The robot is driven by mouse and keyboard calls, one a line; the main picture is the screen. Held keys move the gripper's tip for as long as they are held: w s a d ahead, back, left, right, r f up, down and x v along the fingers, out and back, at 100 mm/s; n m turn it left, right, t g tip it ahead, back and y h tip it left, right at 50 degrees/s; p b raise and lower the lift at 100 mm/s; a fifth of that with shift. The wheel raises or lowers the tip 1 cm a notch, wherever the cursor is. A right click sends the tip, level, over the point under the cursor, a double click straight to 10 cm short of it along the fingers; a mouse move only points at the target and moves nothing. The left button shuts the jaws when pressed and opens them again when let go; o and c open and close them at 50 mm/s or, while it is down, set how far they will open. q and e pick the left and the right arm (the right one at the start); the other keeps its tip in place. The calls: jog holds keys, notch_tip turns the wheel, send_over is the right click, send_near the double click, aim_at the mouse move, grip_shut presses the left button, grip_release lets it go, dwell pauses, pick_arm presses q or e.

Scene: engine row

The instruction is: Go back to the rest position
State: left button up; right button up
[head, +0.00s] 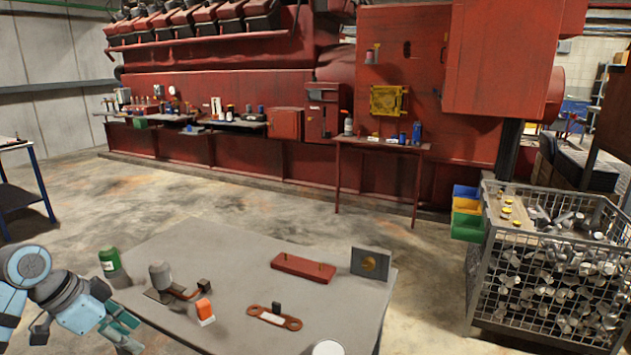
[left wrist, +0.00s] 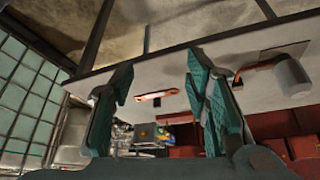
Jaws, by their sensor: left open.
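My left gripper (head: 122,334) is low at the left of the head view, beside the left edge of the grey table (head: 235,262). In the left wrist view its two teal fingers (left wrist: 160,88) stand well apart with nothing held between them. The arm comes in from the left edge and is bent. My right gripper is not in view.
A wire crate (head: 545,330) stands right. Floor is open behind.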

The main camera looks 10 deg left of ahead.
pick_arm(q)
jog(key=w+a+f+n+t+y, duration=0.35)
jog(key=w+a+n+t, duration=0.2)
jog(key=w+a, duration=0.4)
jog(key=s+a+f+n+g+y, duration=0.1)
jog(key=s+f+n+y, duration=0.1)
jog(key=f, duration=0.9)
jog(key=s+f+n+y, duration=0.2)
jog(key=f, duration=1)
jog(key=s+d+f+m+g, duration=0.1)
jog(key=s+d+f, duration=0.2)
jog(key=s+f, duration=0.3)
jog(key=s+d+f+g+h, duration=0.1)
jog(key=s+d+f, duration=0.3)
jog(key=s+f, duration=0.25)
jog(key=s+d+f+m+g, duration=0.1)
jog(key=s+d+f, duration=0.2)
jog(key=s+f, duration=0.3)
jog(key=s+d+f+g, duration=0.1)
jog(key=s+d+f, duration=0.2)
jog(key=s+d, duration=0.2)
jog(key=s+d+f+g+h, duration=0.1)
jog(key=s+d, duration=0.4)
jog(key=s, duration=0.7)
jog(key=s+d+f+g+h, duration=0.1)
jog(key=s+d+f, duration=0.3)
jog(key=s, duration=0.5)
jog(key=shift+d+f+g, duration=0.4)
jog(key=shift+f+g, duration=0.25)
jog(key=shift+f, duration=0.2)
